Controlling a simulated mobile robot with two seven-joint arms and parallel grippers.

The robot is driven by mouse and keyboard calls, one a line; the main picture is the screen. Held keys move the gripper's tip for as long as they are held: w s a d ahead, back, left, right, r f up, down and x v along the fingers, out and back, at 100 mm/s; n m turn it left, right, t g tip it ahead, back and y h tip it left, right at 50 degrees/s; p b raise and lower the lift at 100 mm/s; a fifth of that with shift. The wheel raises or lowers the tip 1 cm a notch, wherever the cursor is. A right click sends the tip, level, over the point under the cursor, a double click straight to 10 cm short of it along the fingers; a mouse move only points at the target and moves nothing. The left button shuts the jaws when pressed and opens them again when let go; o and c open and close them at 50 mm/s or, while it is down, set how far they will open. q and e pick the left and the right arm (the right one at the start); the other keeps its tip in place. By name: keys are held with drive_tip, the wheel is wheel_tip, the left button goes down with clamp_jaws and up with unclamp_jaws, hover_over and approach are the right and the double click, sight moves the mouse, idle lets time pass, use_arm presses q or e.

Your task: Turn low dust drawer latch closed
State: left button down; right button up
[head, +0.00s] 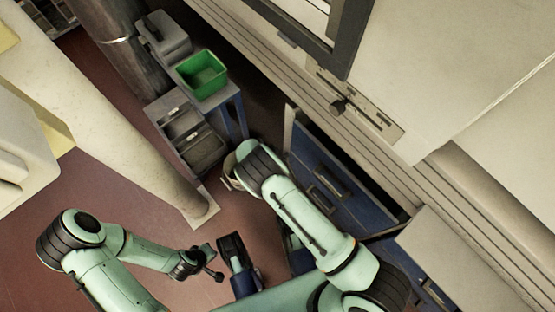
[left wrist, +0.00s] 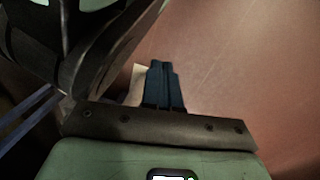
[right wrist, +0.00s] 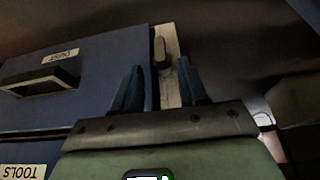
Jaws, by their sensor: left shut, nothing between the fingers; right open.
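The low dust drawer (right wrist: 25,75) is a blue front with a dark handle and an upside-down DUST label, at the left of the right wrist view. Beside it is a pale metal strip (right wrist: 170,88) bearing the latch (right wrist: 160,48), a small dark elongated knob pointing up the picture. My right gripper (right wrist: 160,72) is open, its blue fingers either side of the strip, with the latch ahead between the tips; contact is not visible. The right arm hides this spot in the head view. My left gripper (left wrist: 161,66) is shut and empty above the red floor.
A TOOLS drawer (right wrist: 20,150) adjoins the dust drawer. In the head view, the blue cabinet (head: 360,203) stands below the pale tunnel side.

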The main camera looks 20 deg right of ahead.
use_arm(q)
drive_tip(key=shift+g, duration=0.8)
drive_tip(key=s+f, duration=0.1)
drive_tip(key=s+f+b, duration=0.1)
drive_tip(key=s, duration=0.2)
drive_tip(key=shift+s+a+f+b, duration=0.1)
drive_tip(key=shift+a+f+b, duration=0.2)
drive_tip(key=shift+f+b, duration=0.1)
use_arm(e)
drive_tip(key=x, duration=0.6)
drive_tip(key=shift+f, duration=0.1)
